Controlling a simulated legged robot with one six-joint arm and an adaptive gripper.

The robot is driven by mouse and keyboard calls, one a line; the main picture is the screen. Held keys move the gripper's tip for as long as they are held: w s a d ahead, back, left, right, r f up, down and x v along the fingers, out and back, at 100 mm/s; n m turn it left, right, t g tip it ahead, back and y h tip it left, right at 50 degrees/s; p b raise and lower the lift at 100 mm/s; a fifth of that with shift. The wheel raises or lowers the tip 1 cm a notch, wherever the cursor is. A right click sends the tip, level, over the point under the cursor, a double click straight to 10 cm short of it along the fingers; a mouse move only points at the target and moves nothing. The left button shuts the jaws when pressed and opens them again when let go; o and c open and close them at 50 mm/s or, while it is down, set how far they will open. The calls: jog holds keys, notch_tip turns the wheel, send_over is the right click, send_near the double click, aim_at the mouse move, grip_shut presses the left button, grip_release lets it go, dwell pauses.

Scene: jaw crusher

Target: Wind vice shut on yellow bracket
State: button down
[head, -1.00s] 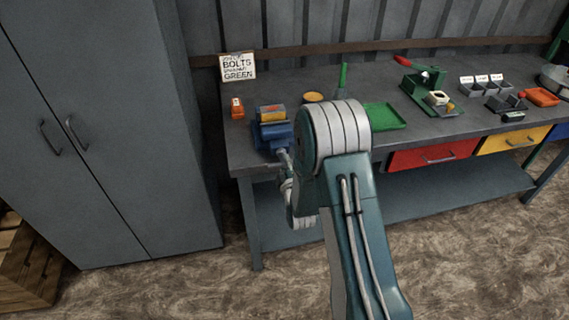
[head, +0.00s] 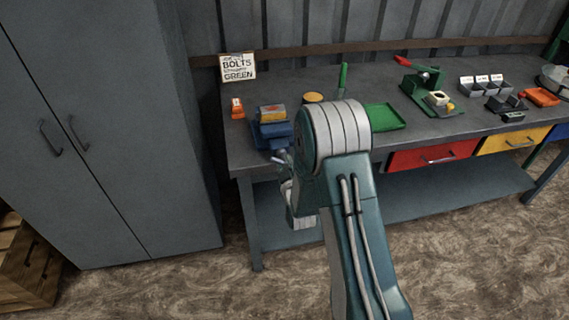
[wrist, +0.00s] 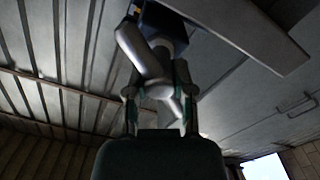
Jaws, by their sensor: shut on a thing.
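The blue vice (head: 271,134) is at the bench's front left edge. The yellow bracket (head: 272,112) sits at the top of the vice, with grey and reddish parts beside it. I cannot tell whether the jaws press on it. A grey vice handle (head: 279,158) shows at the vice's front, partly behind my arm. In the wrist view the handle (wrist: 138,48) runs slantwise between my fingers, with the vice's dark blue body (wrist: 164,22) beyond. My gripper (wrist: 160,92) is shut on the handle. The head view mostly hides my fingers.
The grey bench (head: 240,160) carries an orange item (head: 237,108), a bolts sign (head: 238,67), a green tray (head: 384,117) and a green press (head: 425,90). A grey cabinet (head: 110,130) stands left. A wooden crate (head: 25,260) is at the lower left. Floor between is clear.

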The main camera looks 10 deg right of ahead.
jog(key=m, duration=0.6)
jog(key=shift+s+f+m, duration=0.1)
jog(key=shift+f+m, duration=0.2)
jog(key=m, duration=0.5)
jog(key=shift+m, duration=0.4)
jog(key=shift+f, duration=0.1)
jog(key=c, duration=0.5)
grip_release()
jog(key=shift+r, duration=0.25)
jog(key=s, duration=1.2)
